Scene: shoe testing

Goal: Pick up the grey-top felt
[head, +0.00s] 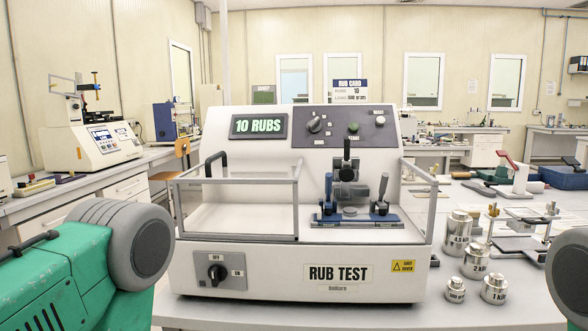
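I cannot pick out the grey-top felt with certainty. A small grey round piece (349,211) sits on the blue-edged carriage (358,221) inside the rub test machine (290,268), below the dark rubbing head (347,172). It is too small to tell what it is made of. Neither gripper is in view. Only a green and grey part of my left arm shows at the left, and a grey part of my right arm at the right edge.
The machine's clear guard (240,212) covers its left half; the carriage side looks open at the front. Several metal weights (475,262) stand on the table (400,315) to the right.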

